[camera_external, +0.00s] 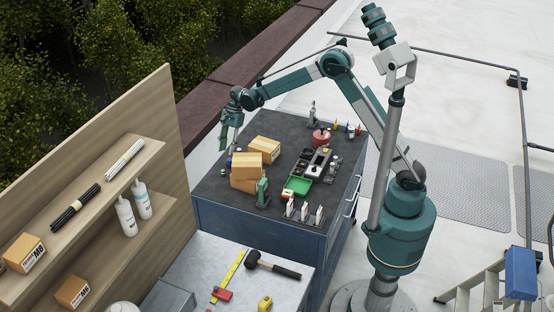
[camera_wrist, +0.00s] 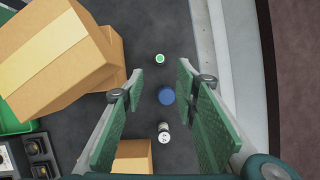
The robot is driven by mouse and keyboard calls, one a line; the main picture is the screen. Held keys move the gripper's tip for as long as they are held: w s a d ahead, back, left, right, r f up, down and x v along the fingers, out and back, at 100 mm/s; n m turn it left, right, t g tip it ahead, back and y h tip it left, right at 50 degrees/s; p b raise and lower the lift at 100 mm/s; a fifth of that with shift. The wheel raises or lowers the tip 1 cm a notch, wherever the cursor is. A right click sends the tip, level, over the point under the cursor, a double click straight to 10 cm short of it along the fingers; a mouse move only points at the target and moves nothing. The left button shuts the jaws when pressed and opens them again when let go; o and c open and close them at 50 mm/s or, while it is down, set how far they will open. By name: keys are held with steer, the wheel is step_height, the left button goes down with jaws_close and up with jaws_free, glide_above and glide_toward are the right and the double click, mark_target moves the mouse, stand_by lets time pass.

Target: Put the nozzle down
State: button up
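My gripper (camera_external: 229,147) hangs low over the far left part of the dark bench top, beside the cardboard boxes. In the wrist view its two green pads (camera_wrist: 160,88) stand well apart with nothing clamped between them. In line with the gap, a blue round thing (camera_wrist: 167,96), a green-and-white round cap (camera_wrist: 159,58) and a small white cylinder (camera_wrist: 164,132) stand on the bench top (camera_wrist: 146,44). I cannot tell for sure which of these, if any, is the nozzle.
Stacked cardboard boxes (camera_external: 264,149) stand right of my gripper, close to the left finger in the wrist view. A green tray (camera_external: 298,185), a red pot (camera_external: 321,137) and several small parts crowd the bench's middle. A wooden shelf (camera_external: 163,90) stands to the left. The bench edge (camera_wrist: 204,50) is near.

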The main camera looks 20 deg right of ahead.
steer(key=s+d+r+n+t, duration=0.1)
steer(key=s+d+r+t, duration=0.1)
steer(key=d+r, duration=0.75)
steer(key=s+d+r+n+t, duration=0.15)
steer(key=d+r, duration=0.45)
steer(key=d, duration=0.7)
steer(key=s+d+r+n+t, duration=0.1)
steer(key=s+d+r+n, duration=0.1)
steer(key=d+r, duration=0.7)
steer(key=s+d+r+n+t+h, duration=0.1)
steer(key=s+d+n+t, duration=0.1)
steer(key=s+d, duration=0.85)
steer(key=s+d+n+t+h, duration=0.15)
steer(key=s+d, duration=0.55)
steer(key=d, duration=0.7)
steer(key=s+d+f+n+t+h, duration=0.1)
steer(key=s+d+f+n, duration=0.2)
steer(key=s+d, duration=0.4)
steer(key=shift+s+f+t, duration=0.3)
steer(key=shift+s, duration=0.5)
steer(key=shift+d+f, duration=0.1)
steer(key=shift+f, duration=0.05)
